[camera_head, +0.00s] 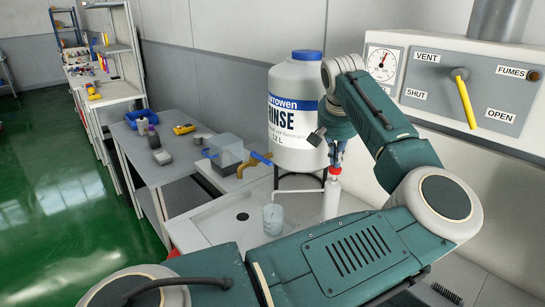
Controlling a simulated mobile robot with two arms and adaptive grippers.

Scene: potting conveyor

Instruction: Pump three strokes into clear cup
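A clear cup (272,220) stands upright on the light worktop, left of the pump bottle. A slim white pump bottle (330,198) with a red top (335,171) stands to its right. My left gripper (337,158) points down right above the red top. It looks narrow and dark, and whether it touches the top is not clear. Its fingers are too small and overlapped to tell open from shut. My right gripper is not in view.
A large white rinse drum (297,112) with a blue lid stands on a black stand behind the bottle. A vent panel (455,88) with a yellow lever is at right. My arm covers the foreground.

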